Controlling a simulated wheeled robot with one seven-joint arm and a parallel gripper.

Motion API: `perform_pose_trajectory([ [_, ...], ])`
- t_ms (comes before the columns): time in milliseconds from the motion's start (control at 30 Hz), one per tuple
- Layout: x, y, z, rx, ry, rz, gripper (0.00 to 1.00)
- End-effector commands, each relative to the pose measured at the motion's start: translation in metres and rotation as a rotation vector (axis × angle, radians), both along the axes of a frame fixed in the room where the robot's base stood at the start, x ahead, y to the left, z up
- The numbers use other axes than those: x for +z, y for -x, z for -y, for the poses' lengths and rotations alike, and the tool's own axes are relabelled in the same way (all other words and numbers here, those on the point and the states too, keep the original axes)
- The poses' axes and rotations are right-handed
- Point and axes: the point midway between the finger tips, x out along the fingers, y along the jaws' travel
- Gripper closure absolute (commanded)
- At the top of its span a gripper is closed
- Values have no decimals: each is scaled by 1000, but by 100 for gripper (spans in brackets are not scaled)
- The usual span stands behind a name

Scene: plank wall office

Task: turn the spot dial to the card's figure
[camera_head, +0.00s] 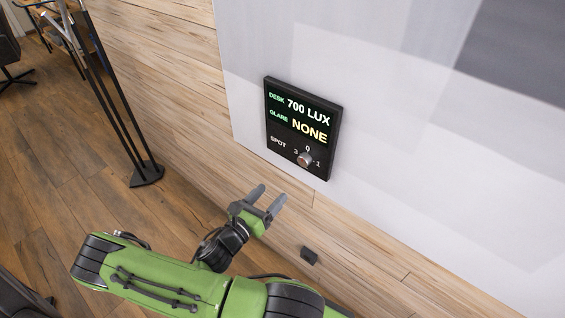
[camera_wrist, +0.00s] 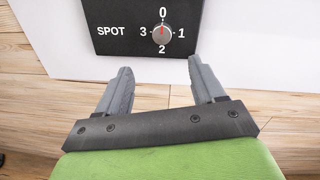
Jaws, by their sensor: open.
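The spot dial (camera_head: 304,159) is a small round grey knob low on a black wall panel (camera_head: 273,151). In the wrist view the dial (camera_wrist: 162,34) has the figures 0, 1, 2 and 3 around it, and its red mark points up at 0. The panel reads DESK 700 LUX and GLARE NONE above the word SPOT. My gripper (camera_head: 268,198) is open and empty, below and left of the panel, apart from the dial. In the wrist view its two fingers (camera_wrist: 163,88) point toward the panel's lower edge. I see no card in either view.
The panel hangs on a white wall section (camera_head: 430,150) above wood planks. A small dark box (camera_head: 309,255) sits on the planks below. A black stand (camera_head: 146,174) rises from the wooden floor at left. The space between gripper and panel looks clear.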

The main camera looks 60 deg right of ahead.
Motion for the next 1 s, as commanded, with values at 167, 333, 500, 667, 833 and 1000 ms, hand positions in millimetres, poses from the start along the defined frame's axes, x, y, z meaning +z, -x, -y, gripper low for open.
perform_pose_trajectory([
  [167,0,7,40,-11,1,5,32],
  [333,1,11,83,-11,0,8,32],
  [500,1,15,122,-10,0,8,32],
  [667,0,16,144,-7,-2,7,32],
  [833,1,16,149,-5,-1,7,32],
  [1000,1,16,149,-5,-1,7,36],
])
